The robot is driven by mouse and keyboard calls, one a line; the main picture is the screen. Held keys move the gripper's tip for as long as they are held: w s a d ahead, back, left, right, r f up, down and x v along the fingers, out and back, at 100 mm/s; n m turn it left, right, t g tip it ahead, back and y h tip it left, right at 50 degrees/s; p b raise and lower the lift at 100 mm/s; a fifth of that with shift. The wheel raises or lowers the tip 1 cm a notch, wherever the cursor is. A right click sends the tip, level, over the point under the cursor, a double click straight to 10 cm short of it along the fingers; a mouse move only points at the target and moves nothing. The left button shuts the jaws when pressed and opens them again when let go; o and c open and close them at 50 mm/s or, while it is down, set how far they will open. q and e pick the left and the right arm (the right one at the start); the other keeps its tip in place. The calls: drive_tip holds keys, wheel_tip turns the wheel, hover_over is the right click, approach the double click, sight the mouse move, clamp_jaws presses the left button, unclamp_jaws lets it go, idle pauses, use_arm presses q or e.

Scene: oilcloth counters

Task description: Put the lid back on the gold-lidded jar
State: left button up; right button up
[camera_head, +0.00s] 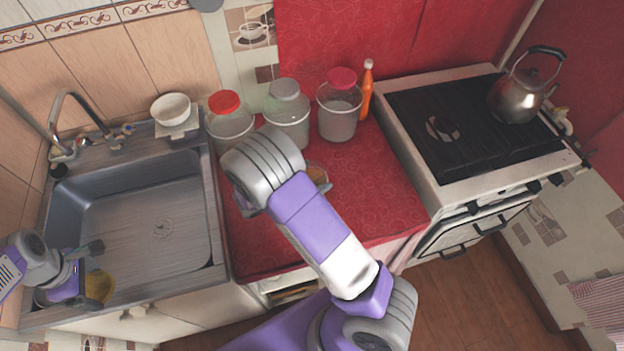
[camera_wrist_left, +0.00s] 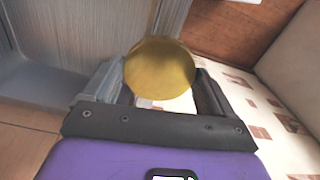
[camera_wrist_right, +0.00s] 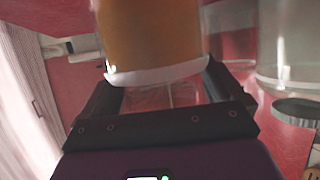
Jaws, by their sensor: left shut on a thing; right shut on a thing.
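The gold lid (camera_wrist_left: 160,68) is a round gold disc between the fingers of my left gripper (camera_wrist_left: 158,90). In the head view the lid (camera_head: 98,287) shows at the sink's front left corner, with my left gripper (camera_head: 82,280) shut on it. My right gripper (camera_wrist_right: 165,88) is shut on a glass jar (camera_wrist_right: 150,40) with amber contents and a clear glass part. In the head view only a sliver of this jar (camera_head: 317,174) shows over the red counter, behind my right arm. I cannot tell whether the jar touches the counter.
A red-lidded jar (camera_head: 229,122), a grey-lidded jar (camera_head: 288,112), a pink-lidded jar (camera_head: 339,108) and an orange bottle (camera_head: 366,90) stand at the back of the red counter (camera_head: 385,205). The sink (camera_head: 150,215) is left, the stove (camera_head: 465,125) with kettle (camera_head: 518,95) right.

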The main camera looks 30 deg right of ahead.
use_arm(q)
wheel_tip(320, 180, up, 3)
drive_tip(key=shift+f+p, duration=0.1)
drive_tip(key=shift+p, duration=1.15)
use_arm(e)
wheel_tip(320, 180, up, 10)
drive_tip(key=shift+f, duration=0.25)
drive_tip(key=shift+w, duration=0.1)
